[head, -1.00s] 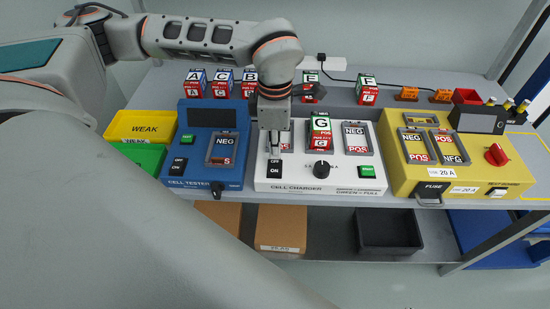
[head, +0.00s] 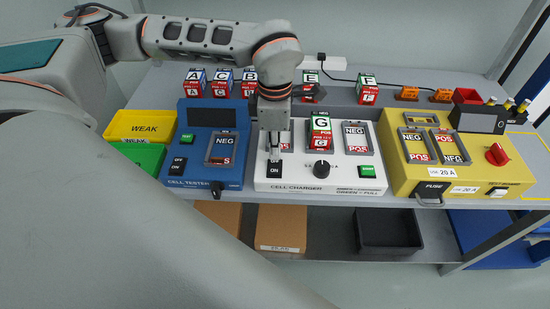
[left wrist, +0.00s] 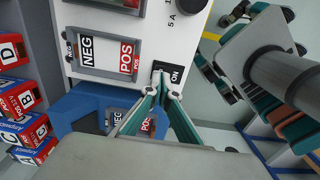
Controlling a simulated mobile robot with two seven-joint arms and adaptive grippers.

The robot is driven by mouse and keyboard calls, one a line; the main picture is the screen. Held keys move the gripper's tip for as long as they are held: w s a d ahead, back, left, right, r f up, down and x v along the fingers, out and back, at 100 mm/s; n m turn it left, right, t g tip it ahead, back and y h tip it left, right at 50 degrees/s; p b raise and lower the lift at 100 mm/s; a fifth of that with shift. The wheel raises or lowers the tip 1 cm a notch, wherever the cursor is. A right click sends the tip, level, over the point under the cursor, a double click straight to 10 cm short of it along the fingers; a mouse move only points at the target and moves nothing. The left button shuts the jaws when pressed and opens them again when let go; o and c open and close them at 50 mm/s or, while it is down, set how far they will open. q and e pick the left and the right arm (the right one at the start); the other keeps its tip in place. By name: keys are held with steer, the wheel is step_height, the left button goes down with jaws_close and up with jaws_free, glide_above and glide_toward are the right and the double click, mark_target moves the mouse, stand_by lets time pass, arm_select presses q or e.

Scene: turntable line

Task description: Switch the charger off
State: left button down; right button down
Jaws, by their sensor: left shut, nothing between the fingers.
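The white cell charger (head: 330,186) stands in the middle of the bench. Its black OFF/ON rocker switch (head: 274,170) is at the front left and also shows in the left wrist view (left wrist: 178,70). My left gripper (head: 273,152) is shut and empty, pointing down. Its fingertips are at the switch's OFF end; I cannot tell whether they touch or press it. They partly cover the switch in the left wrist view (left wrist: 163,86). Cell G (head: 320,132) stands at the charger. My right gripper is not in view.
The blue cell tester (head: 203,176) stands close on the left and the yellow fuse unit (head: 465,188) on the right. The charger's black dial (head: 321,169) and green button (head: 367,171) are right of the switch. Several cells stand behind, including cell F (head: 367,90).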

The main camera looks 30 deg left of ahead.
mark_target(275, 161)
arm_select(q)
steer(key=shift+f+b, duration=0.5)
steer(key=shift+f, duration=0.45)
stand_by(0.4)
steer(key=shift+r, duration=0.15)
steer(key=shift+r+p, duration=1.35)
steer(key=shift+r, duration=0.45)
steer(key=shift+r+p, duration=1.15)
steer(key=shift+r, duration=0.5)
